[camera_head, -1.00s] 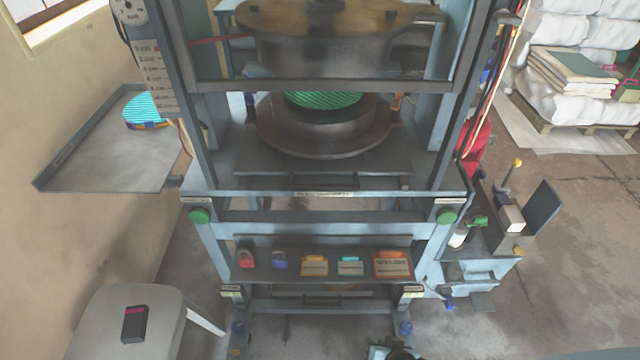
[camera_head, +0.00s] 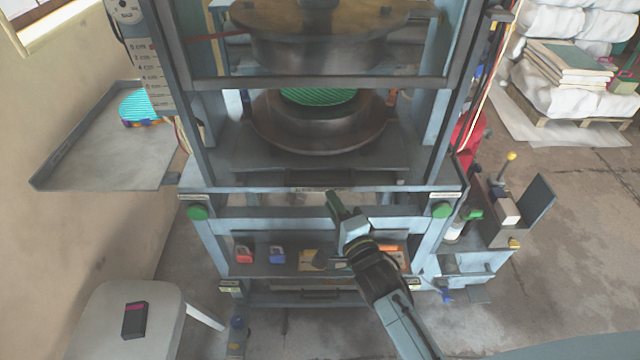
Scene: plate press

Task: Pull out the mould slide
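The mould slide (camera_head: 270,158) is in the press, behind the front crossbar. It carries a dark round lower mould (camera_head: 290,138) with a green ribbed disc (camera_head: 318,96) on top. The slide's front edge lies just behind the crossbar. My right gripper (camera_head: 325,231) reaches in from the bottom, in front of the press. Its fingers are spread, one pointing up toward the crossbar and one out to the left over the lower shelf. It appears empty and apart from the slide. My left gripper is out of view.
The upper mould (camera_head: 300,52) hangs above. Green buttons (camera_head: 198,212) sit at both ends of the front frame. A lower shelf (camera_head: 240,270) holds padlocks and tags. A side tray (camera_head: 100,165) stands left, a stool (camera_head: 120,300) front left, and a fixture (camera_head: 505,210) right.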

